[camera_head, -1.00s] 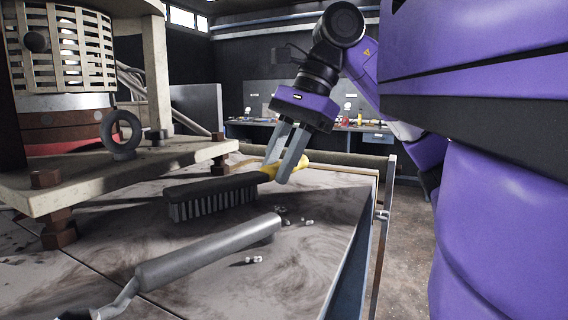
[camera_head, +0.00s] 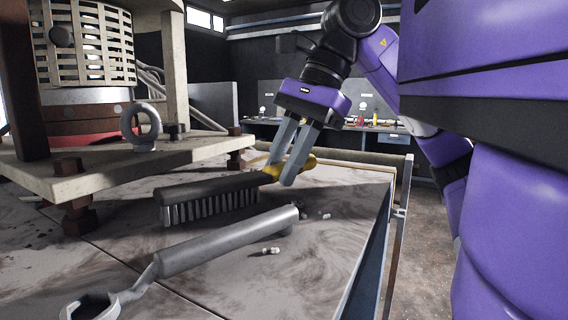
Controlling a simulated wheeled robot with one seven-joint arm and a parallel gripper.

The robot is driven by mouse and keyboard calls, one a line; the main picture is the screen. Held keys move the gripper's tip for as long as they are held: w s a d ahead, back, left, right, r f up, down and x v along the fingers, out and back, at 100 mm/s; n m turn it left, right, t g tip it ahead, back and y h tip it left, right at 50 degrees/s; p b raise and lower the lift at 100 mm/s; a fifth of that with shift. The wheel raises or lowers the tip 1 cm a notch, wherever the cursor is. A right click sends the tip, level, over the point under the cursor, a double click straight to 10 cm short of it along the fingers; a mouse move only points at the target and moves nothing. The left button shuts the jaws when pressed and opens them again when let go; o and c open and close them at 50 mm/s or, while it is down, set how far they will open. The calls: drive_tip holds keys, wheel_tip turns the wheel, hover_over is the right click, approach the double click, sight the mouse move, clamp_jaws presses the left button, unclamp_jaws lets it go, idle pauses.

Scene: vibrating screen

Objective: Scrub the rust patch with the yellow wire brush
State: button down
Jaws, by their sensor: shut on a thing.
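The wire brush (camera_head: 212,192) has a dark head with grey bristles facing down and a yellow handle (camera_head: 300,166). My gripper (camera_head: 282,172) is shut on the yellow handle, with its grey fingers pointing down. The brush is held nearly level, low over the stained metal table. I cannot tell whether the bristles touch the surface. No rust patch stands out clearly; brown-grey smears and dark stains mark the table top (camera_head: 335,237).
A grey-handled tool (camera_head: 228,240) with a ring end lies in front of the brush. Small pale pellets (camera_head: 271,251) lie beside it. The bolted machine base (camera_head: 110,172) stands at the left. A raised rail (camera_head: 345,157) edges the table's far side.

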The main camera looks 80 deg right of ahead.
drive_tip(key=shift+s+d+f+p, duration=0.1)
drive_tip(key=shift+s+d+p, duration=0.25)
drive_tip(key=shift+d, duration=0.95)
drive_tip(key=shift+s+d+r+p, duration=0.15)
drive_tip(key=shift+s+d, duration=0.3)
drive_tip(key=shift+d, duration=0.9)
drive_tip(key=shift+s+d+f+p, duration=0.15)
drive_tip(key=shift+s+d+p, duration=0.2)
drive_tip(key=shift+d, duration=0.95)
drive_tip(key=shift+s+d+p, duration=0.2)
drive_tip(key=shift+d+p, duration=0.05)
drive_tip(key=shift+d, duration=0.45)
drive_tip(key=shift+s+d+p, duration=0.2)
drive_tip(key=shift+d+p, duration=0.05)
drive_tip(key=shift+d, duration=0.45)
drive_tip(key=shift+w+a+b, duration=0.55)
drive_tip(key=shift+w+a, duration=0.3)
drive_tip(key=shift+a, duration=1)
drive_tip(key=shift+w+a+b, duration=0.5)
drive_tip(key=shift+w+a, duration=0.3)
drive_tip(key=shift+a, duration=1)
drive_tip(key=shift+w+a+b, duration=0.55)
drive_tip(key=shift+w+a, duration=0.3)
drive_tip(key=shift+a, duration=1)
drive_tip(key=shift+r+p, duration=1.95)
drive_tip(key=shift+r, duration=0.7)
drive_tip(key=shift+f, duration=0.1)
